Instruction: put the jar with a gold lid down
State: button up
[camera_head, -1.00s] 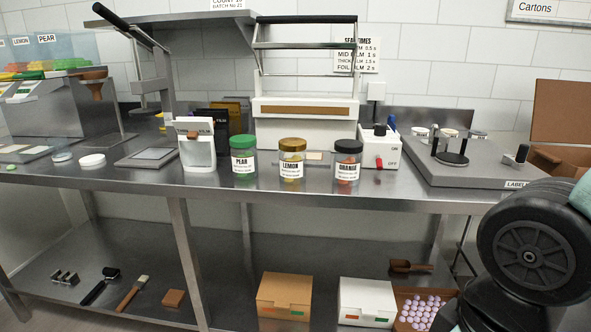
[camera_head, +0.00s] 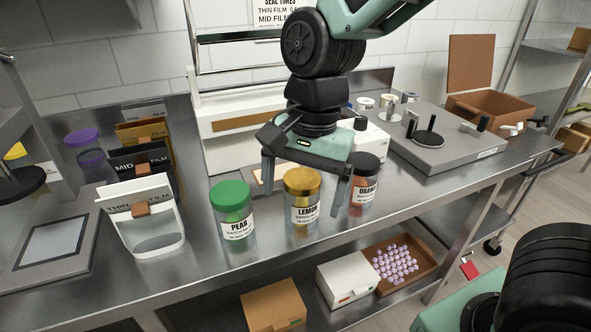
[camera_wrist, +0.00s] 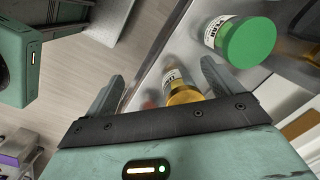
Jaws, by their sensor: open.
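The gold-lidded jar (camera_head: 302,198), labelled LEMON, stands upright on the steel bench between the green-lidded PEAR jar and the black-lidded ORANGE jar. My gripper (camera_head: 303,198) is open, its two fingers pointing down on either side of the gold-lidded jar. In the wrist view the gold lid (camera_wrist: 184,96) shows between my open fingers (camera_wrist: 160,90), partly hidden by the gripper body. I cannot tell whether a finger touches the jar.
The PEAR jar (camera_head: 233,214) stands close on the left, the ORANGE jar (camera_head: 364,182) close on the right. A film holder (camera_head: 148,222) is further left. A sealer (camera_head: 232,128) stands behind, and a labeller (camera_head: 447,146) is at the right. The bench's front edge is near.

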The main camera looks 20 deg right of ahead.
aim_at(302, 178)
jog(key=w+d+r+m+p, duration=0.5)
jog(key=w+r+m, duration=0.2)
jog(key=r+m, duration=0.3)
jog(key=shift+m, duration=0.6)
jog(key=f, duration=0.8)
jog(key=a+f, duration=0.1)
jog(key=f, duration=0.3)
jog(key=shift+w, duration=0.35)
jog(key=shift+w+a+f+p, duration=0.1)
jog(key=shift+w+f+p, duration=0.1)
jog(key=shift+f, duration=1.15)
jog(key=shift+w+a+f+p, duration=0.1)
jog(key=shift+f+p, duration=0.05)
jog(key=shift+f, duration=1.15)
jog(key=c, duration=1.2)
jog(key=shift+r, duration=0.15)
